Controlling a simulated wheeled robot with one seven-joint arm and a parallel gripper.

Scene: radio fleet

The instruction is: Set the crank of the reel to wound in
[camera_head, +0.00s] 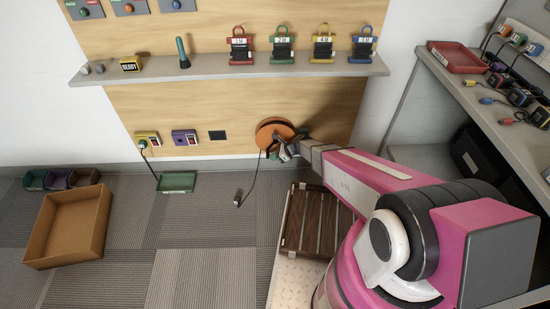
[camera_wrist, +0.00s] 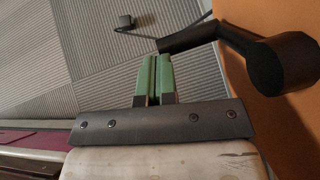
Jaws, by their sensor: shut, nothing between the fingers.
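The orange reel (camera_head: 268,131) is mounted low on the wooden wall panel. In the wrist view its orange face (camera_wrist: 292,130) fills the right side. Its black crank (camera_wrist: 262,58) shows there too, with an arm and a handle reaching left. My gripper (camera_wrist: 156,58) has green fingers pressed together with nothing between them. The fingertips are close beside the end of the crank handle; I cannot tell if they touch. In the head view my gripper (camera_head: 284,150) is at the lower right of the reel, and my arm hides part of it. A cable with a dark plug (camera_head: 238,198) hangs from the reel to the floor.
A shelf (camera_head: 230,70) with several radios runs above the reel. A green tray (camera_head: 177,182) and a cardboard box (camera_head: 70,228) lie on the floor at left. A slatted wooden pallet (camera_head: 308,222) is beneath my arm. A workbench (camera_head: 480,110) stands at right.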

